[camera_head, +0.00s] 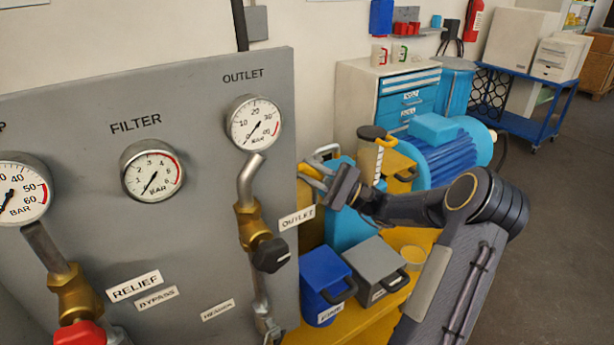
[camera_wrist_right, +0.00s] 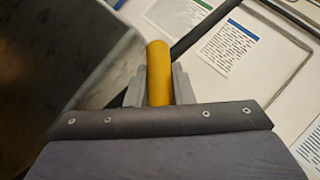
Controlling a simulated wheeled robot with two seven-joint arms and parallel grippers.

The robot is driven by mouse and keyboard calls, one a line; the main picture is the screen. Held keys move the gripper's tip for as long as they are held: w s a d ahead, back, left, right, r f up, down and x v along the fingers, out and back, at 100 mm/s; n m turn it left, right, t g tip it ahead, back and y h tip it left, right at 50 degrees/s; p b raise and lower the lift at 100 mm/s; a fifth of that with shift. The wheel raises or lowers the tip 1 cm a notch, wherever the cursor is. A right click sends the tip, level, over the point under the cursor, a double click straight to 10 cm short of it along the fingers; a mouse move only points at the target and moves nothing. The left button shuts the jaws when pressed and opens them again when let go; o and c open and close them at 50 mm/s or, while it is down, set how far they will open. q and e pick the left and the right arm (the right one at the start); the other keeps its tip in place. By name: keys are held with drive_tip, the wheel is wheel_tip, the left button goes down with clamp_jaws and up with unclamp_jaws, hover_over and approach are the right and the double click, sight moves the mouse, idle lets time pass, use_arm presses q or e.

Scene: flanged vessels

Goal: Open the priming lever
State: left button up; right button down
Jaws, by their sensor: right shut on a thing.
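A yellow cylindrical grip, which looks like the end of the priming lever, stands between the two grey fingers of my right gripper in the right wrist view (camera_wrist_right: 160,72). My right gripper (camera_head: 318,180) is shut on it, beside the right edge of the grey gauge panel. In the head view a bit of the yellow lever (camera_head: 309,171) shows at the fingers. The lever's pivot and the rest of it are hidden behind the panel and gripper. My left gripper is not in view.
The grey panel (camera_head: 95,105) carries gauges and valves, with the OUTLET valve knob (camera_head: 271,255) left of my arm. A blue container (camera_head: 324,282) and a grey container (camera_head: 372,268) stand below my forearm. A blue motor (camera_head: 440,155) is behind it. Open floor lies right.

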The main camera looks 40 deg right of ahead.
drive_tip(key=m+t, duration=0.1)
drive_tip(key=d+r+m+t+p, duration=0.1)
drive_tip(key=m+h, duration=0.1)
drive_tip(key=shift+s+d+r+m+t, duration=0.1)
drive_tip(key=shift+d+r+m+t, duration=0.15)
drive_tip(key=shift+m+t, duration=0.15)
drive_tip(key=m+t+h, duration=0.1)
drive_tip(key=d+m+p, duration=0.1)
drive_tip(key=m, duration=0.1)
drive_tip(key=m+t+h+p, duration=0.1)
drive_tip(key=shift+s+d+r+t+h, duration=0.1)
drive_tip(key=shift+d+r+t+h, duration=0.15)
drive_tip(key=shift+r+t+h, duration=0.1)
drive_tip(key=shift+s+d+r+m+t+h+p, duration=0.1)
drive_tip(key=shift+d+m+t+h+p, duration=0.35)
drive_tip(key=shift+m+h, duration=0.85)
drive_tip(key=shift+d+f+m+t+h+p, duration=0.1)
drive_tip(key=shift+d+m+t+h+p, duration=0.4)
drive_tip(key=shift+m+h, duration=0.8)
drive_tip(key=shift+s+d+r+m+t+h+p, duration=0.1)
drive_tip(key=shift+d+m+t+h+p, duration=0.4)
drive_tip(key=shift+m, duration=1.3)
drive_tip(key=shift+a+h, duration=0.15)
drive_tip(key=shift+h, duration=0.4)
drive_tip(key=c, duration=1.3)
unclamp_jaws()
drive_tip(key=shift+o, duration=0.2)
